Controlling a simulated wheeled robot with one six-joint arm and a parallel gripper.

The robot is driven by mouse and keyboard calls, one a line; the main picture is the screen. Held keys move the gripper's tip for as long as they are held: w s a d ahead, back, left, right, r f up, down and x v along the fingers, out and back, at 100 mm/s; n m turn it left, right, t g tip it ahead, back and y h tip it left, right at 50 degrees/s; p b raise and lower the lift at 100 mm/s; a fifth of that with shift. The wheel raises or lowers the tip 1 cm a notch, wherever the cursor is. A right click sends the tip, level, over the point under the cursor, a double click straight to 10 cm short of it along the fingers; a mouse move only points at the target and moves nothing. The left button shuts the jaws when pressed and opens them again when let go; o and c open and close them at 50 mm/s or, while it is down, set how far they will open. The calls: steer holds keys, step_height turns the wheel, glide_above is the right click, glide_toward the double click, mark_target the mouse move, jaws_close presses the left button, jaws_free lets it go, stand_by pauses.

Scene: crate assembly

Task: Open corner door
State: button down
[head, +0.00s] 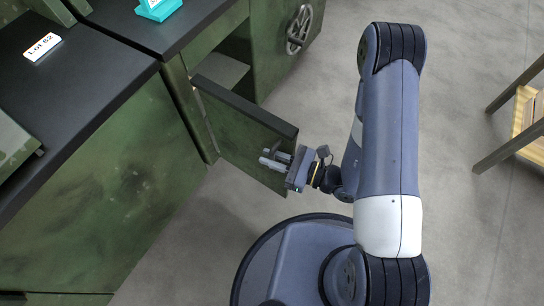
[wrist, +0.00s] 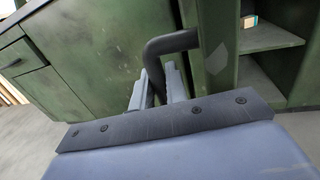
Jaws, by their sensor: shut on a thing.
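The green corner door (head: 238,132) stands partly open, swung out from the corner of the green cabinets in the head view. In the wrist view its edge (wrist: 217,40) rises just right of the fingers. My gripper (head: 275,160) is at the door's free end, on its near face. In the wrist view my gripper (wrist: 158,92) is shut on the dark bent bar handle (wrist: 170,43), with a finger on each side of it. The lower part of the handle is hidden between the fingers.
An open compartment with a shelf (wrist: 262,38) shows behind the door. A black countertop (head: 90,75) with a "Lot 62" tag (head: 42,47) is at left. A handwheel (head: 299,30) is at the back. Grey floor is clear around the door; a wooden rack (head: 525,120) stands at right.

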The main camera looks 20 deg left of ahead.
steer(key=c, duration=1.5)
jaws_free()
steer(key=shift+d, duration=0.15)
steer(key=s+d+p, duration=0.1)
steer(key=d, duration=0.9)
steer(key=shift+d+p, duration=0.25)
steer(key=shift+p, duration=0.05)
steer(key=shift+w+a+b, duration=0.15)
steer(key=shift+a+b, duration=0.1)
steer(key=shift+a, duration=1.55)
steer(key=shift+w+a+b, duration=0.2)
steer(key=shift+a+b, duration=0.1)
steer(key=shift+a, duration=1.45)
steer(key=shift+w+a+b, duration=0.15)
steer(key=shift+a+b, duration=0.1)
steer(key=shift+a, duration=1.55)
